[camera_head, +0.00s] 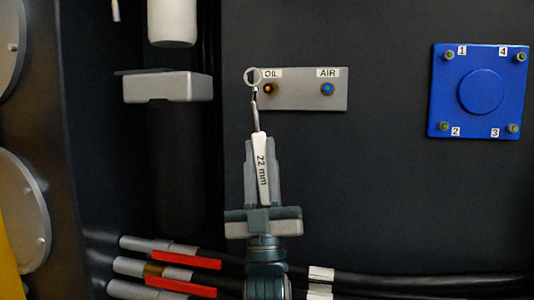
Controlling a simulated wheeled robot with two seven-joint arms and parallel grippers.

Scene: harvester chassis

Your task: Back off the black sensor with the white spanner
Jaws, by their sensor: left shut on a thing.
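The white spanner (262,168), its handle marked "22 mm", points upward. My left gripper (262,175) is shut on its handle. The ring end (253,76) is at the left edge of a grey plate, just left of and slightly above a small dark fitting with an orange centre (268,88) under the label "OIL". In this view the ring is not around that fitting; their gap in depth cannot be told. My right gripper is not in view.
The grey plate (298,101) is on a dark wall. A blue square cover (442,92) with corner bolts numbered 1 to 4 is at right. A grey bracket (168,88) and dark cylinder (178,160) stand left. Hoses with red sleeves (186,259) run along the bottom.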

